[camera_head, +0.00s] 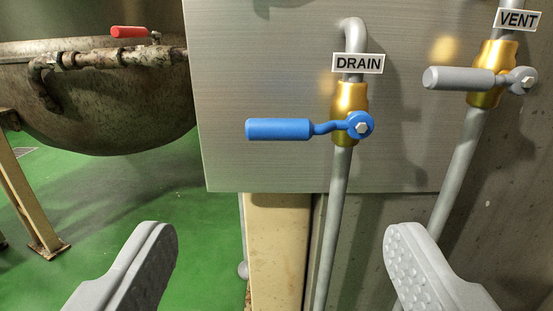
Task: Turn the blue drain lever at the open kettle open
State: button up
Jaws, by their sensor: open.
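The blue drain lever (280,129) sits on a brass valve (349,98) under a DRAIN label (358,63). Its handle points left, roughly level and across the upright grey pipe. My gripper (278,245) is open and empty, with its two grey fingers at the lower left and lower right. The lever shows above and between the fingers, and neither finger touches it. The open kettle (110,105) is a worn metal bowl at the upper left, partly cut off by the frame and the panel.
A grey lever (460,79) on another brass valve, under a VENT label (517,19), is at the upper right. A red lever (130,32) shows on the kettle's pipe. A metal panel (260,60) stands behind the drain valve.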

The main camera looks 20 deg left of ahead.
aim_at(280, 125)
jog(key=x, duration=1.7)
jog(key=shift+w+f, duration=0.25)
jog(key=shift+f, duration=0.05)
jog(key=shift+c, duration=0.4)
